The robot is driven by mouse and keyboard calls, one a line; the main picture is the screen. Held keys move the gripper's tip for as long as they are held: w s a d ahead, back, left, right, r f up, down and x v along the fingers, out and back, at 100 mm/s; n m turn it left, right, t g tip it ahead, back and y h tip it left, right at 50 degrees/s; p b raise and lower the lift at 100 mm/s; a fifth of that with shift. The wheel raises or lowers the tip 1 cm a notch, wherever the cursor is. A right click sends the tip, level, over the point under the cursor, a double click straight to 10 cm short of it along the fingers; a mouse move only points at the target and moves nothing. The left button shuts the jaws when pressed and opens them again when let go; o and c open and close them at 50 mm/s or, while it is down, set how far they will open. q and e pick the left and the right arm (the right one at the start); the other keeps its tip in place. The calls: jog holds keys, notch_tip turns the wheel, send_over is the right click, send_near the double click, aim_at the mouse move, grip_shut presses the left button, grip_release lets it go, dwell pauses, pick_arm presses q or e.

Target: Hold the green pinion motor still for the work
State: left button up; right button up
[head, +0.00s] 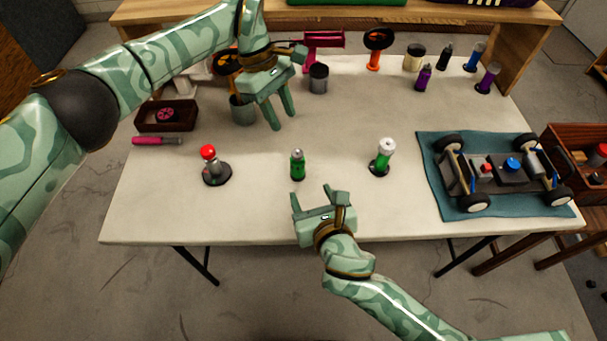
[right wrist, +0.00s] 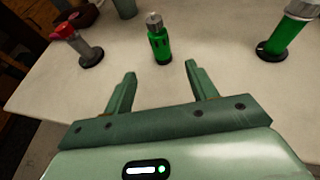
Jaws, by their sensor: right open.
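The green pinion motor (head: 298,165) is a small green cylinder with a grey top. It stands upright on the white table, near the middle of its front part. My right gripper (head: 328,194) is open and empty, in front of the motor and slightly right in the head view. In the right wrist view the motor (right wrist: 160,46) stands beyond the gap between the two open fingertips (right wrist: 161,70), apart from both. My left gripper (head: 283,118) hangs above the table behind the motor, its fingers apart with nothing between them.
A green cylinder with a white top (head: 383,157) stands on a black base to the motor's right. A red-topped piece (head: 215,165) stands to its left. The car chassis (head: 490,172) lies on a blue mat (head: 433,170). A grey cup (head: 243,112) is beside my left gripper.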

aim_at(300, 171)
jog(key=x, duration=1.3)
jog(key=shift+w, duration=0.1)
